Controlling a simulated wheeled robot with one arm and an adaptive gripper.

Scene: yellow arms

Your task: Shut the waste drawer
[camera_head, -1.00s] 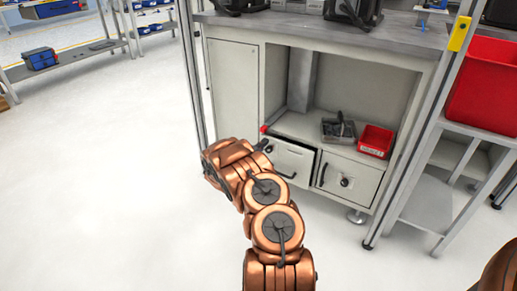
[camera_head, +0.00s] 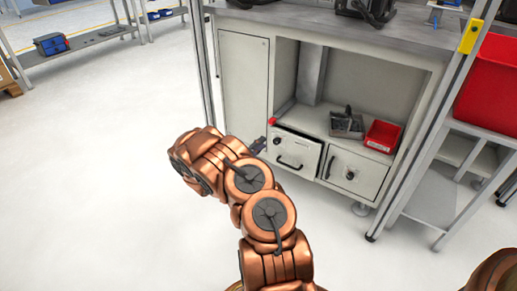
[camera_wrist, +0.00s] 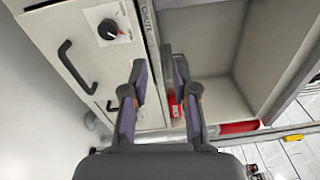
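Two pale drawers sit low in the workbench cabinet. The left drawer (camera_head: 297,150) stands partly out, with its front ahead of the right drawer (camera_head: 355,174), which looks shut. I cannot read which one is marked as waste. In the wrist view a drawer front with a dark handle and a round knob (camera_wrist: 107,29) fills the upper left, and a second handle shows below it. My gripper (camera_wrist: 160,70) is open and empty, its two fingers apart over the drawer's edge. In the head view my gripper (camera_head: 258,146) is small and mostly hidden by my arm, just left of the left drawer's front.
A red bin (camera_head: 382,136) and a grey tray (camera_head: 346,126) stand on the shelf above the drawers. A closed cabinet door (camera_head: 243,85) is at left. A metal frame post (camera_head: 425,130) stands at right. The floor at left is clear.

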